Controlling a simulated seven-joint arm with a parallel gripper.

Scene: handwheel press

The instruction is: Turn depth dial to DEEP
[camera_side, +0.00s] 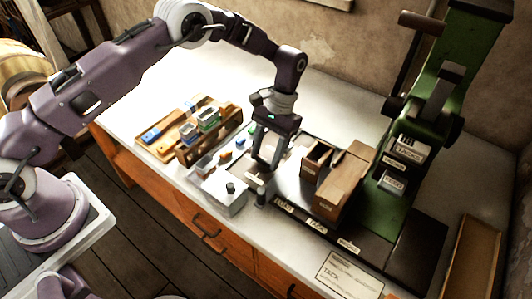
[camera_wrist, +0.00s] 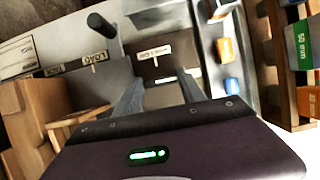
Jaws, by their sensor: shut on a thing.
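My gripper (camera_side: 265,160) points down over the bench, left of the wooden blocks on the dark press base. In the wrist view its two fingers (camera_wrist: 159,92) stand apart, shut on a grey part (camera_wrist: 160,96) between them. Most of that part is hidden, and I cannot tell whether it is the depth dial. A small white label (camera_wrist: 153,52) lies just beyond the fingertips, its text too blurred to read. No DEEP mark is legible. The green press (camera_side: 432,95) stands at the right.
A grey box with a black knob (camera_side: 230,187) and a short dark post (camera_side: 261,198) stand close to my gripper. Wooden blocks (camera_side: 340,185) stand to its right. A wooden rack (camera_side: 210,140) with small boxes is to the left. A placard (camera_side: 342,272) lies at the front edge.

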